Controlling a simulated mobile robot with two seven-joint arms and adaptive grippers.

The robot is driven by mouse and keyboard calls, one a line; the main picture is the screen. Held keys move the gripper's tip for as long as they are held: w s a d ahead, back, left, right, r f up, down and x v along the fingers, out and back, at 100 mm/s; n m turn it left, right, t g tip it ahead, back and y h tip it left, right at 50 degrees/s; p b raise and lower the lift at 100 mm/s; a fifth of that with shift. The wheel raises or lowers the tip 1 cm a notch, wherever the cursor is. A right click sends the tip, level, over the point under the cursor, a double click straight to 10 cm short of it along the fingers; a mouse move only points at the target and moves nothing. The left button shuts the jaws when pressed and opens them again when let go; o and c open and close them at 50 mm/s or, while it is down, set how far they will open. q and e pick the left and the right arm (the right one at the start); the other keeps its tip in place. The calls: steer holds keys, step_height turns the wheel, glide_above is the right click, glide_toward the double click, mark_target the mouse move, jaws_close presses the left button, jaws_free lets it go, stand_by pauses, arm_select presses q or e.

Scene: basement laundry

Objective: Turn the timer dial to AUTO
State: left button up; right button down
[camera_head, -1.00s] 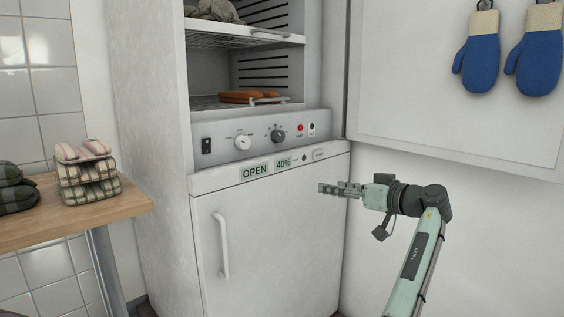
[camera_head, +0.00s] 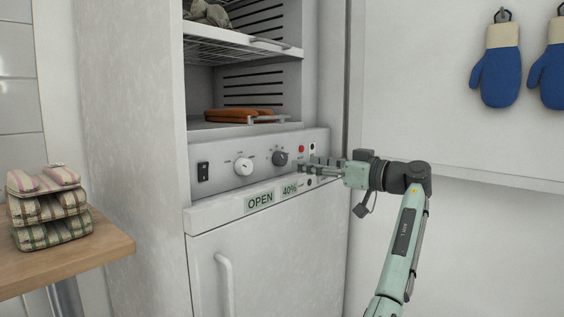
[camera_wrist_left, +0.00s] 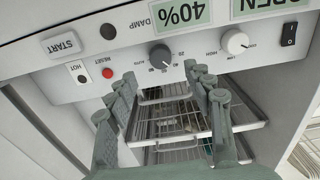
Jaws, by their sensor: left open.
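The dark dial (camera_head: 280,158), ringed by numbers, sits on the cabinet's control panel (camera_head: 222,177); I take it as the timer dial. It also shows in the left wrist view (camera_wrist_left: 160,54), where the picture is upside down. My left gripper (camera_head: 303,164) is open and empty, just right of the dark dial in the head view. In the wrist view its spread fingers (camera_wrist_left: 160,76) point toward the dial, which shows between and beyond the tips. My right gripper is not in view.
A red RESET button (camera_wrist_left: 107,73), a START button (camera_wrist_left: 61,44) and a rocker switch (camera_head: 203,172) share the panel. A wooden table (camera_head: 85,262) with folded cloths (camera_head: 48,207) is left. Blue mitts (camera_head: 500,75) hang right.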

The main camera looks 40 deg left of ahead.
mark_target(284, 160)
arm_select(q)
steer(key=a, duration=0.7)
steer(key=shift+w+b, duration=0.25)
steer(key=shift+b, duration=0.05)
steer(key=shift+c, duration=0.4)
